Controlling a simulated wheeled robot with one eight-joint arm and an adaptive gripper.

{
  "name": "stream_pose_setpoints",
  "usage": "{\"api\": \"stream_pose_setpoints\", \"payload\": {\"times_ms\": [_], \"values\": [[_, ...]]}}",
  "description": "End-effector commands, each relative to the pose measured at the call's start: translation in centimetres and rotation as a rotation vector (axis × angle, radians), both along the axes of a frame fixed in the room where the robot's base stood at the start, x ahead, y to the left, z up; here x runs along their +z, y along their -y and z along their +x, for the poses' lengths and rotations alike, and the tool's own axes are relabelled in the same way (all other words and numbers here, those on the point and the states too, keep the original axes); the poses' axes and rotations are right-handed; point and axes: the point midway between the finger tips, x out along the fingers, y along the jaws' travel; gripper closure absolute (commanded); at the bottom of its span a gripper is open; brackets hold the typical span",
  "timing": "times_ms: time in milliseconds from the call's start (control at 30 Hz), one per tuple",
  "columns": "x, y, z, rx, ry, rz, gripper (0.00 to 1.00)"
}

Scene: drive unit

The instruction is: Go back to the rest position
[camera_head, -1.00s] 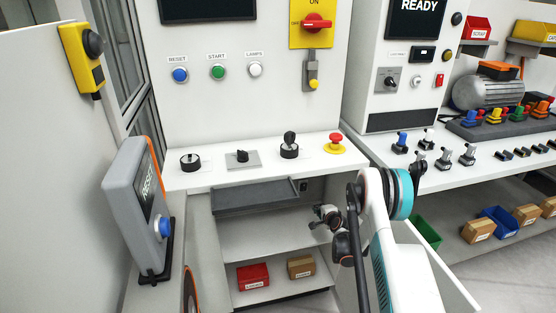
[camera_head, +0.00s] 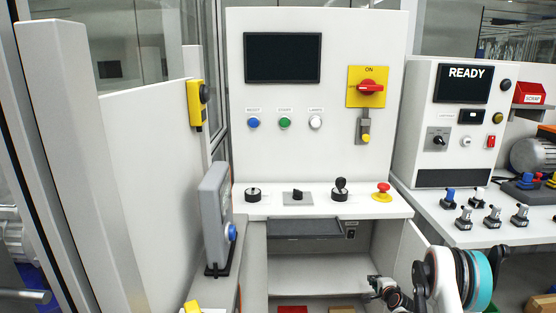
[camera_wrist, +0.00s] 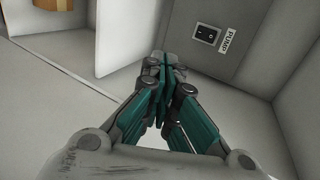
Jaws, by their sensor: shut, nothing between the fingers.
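My gripper (camera_wrist: 162,72) is shut and empty in the wrist view, its two teal-lined fingers meeting at the tips. The wrist view shows it inside a pale cabinet space, near a wall with a black rocker switch (camera_wrist: 207,34) beside a label reading PUMP. In the head view my gripper (camera_head: 376,284) shows low at the right of the cabinet opening, below the console shelf (camera_head: 265,207). The fingers are small there. Whether the fingertips touch the wall cannot be told.
A grey box with a blue button (camera_head: 214,215) stands left of the opening. Knobs and a red emergency button (camera_head: 382,190) stand on the shelf above. A dark tray (camera_head: 303,229) hangs under the shelf. The side bench (camera_head: 440,215) with several small devices lies to the right.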

Motion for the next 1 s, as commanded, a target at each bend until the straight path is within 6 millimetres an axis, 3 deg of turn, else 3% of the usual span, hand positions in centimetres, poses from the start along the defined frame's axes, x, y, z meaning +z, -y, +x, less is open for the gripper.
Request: {"api": "stream_pose_setpoints", "payload": {"times_ms": [367, 567, 767, 1000], "values": [[4.4, -1.1, 0.5, 0.044, -0.021, -0.059, 1.0], [7.9, -2.1, 0.6, 0.082, -0.042, -0.111, 1.0], [13.7, -4.0, 0.0, 0.145, -0.071, -0.194, 1.0], [21.8, -6.9, -2.5, 0.247, -0.118, -0.326, 1.0]]}}
